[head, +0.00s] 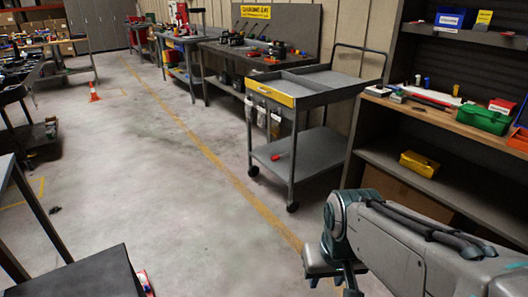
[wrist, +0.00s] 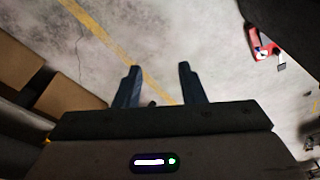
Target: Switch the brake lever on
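I cannot make out a brake lever in either view. My gripper (wrist: 158,68) shows in the wrist view with its two dark fingers spread apart and nothing between them. It hangs over bare concrete floor with a yellow line. In the head view my arm enters at the lower right, and the fingers are not clearly visible there.
A grey cart (head: 318,84) with a yellow drawer stands at centre right. Shelving with a green box (head: 483,118) and a yellow bin (head: 419,164) is at right. A dark flat surface (head: 80,277) is at lower left. A red item (wrist: 262,42) shows upper right. The middle floor is clear.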

